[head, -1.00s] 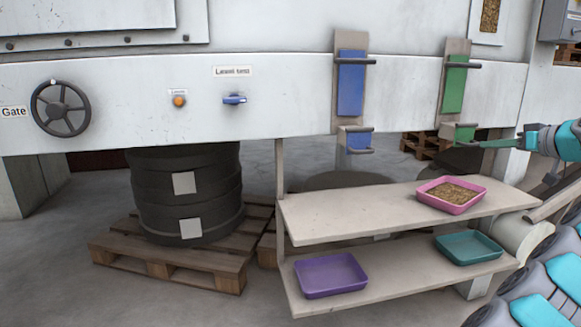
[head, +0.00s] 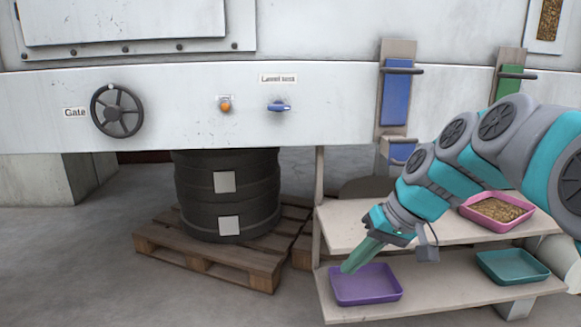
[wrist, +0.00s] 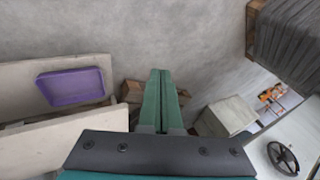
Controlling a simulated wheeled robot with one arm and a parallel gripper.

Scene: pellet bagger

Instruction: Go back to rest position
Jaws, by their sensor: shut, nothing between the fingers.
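My gripper (head: 352,262) is in front of the shelf unit in the head view, with its green fingers pointing down and to the left. In the picture its fingertips overlap the back edge of the purple tray (head: 366,285); the wrist view shows the tray well off to the left, apart from the fingers. In the wrist view the two green fingers (wrist: 158,100) lie together with nothing between them. My arm reaches in from the right and hides part of the shelves and the green chute.
A pink tray (head: 497,211) of pellets stands on the upper shelf (head: 345,228). A teal tray (head: 513,267) and the purple tray stand on the lower shelf (head: 440,290). The machine has a gate wheel (head: 116,110). The left floor is clear.

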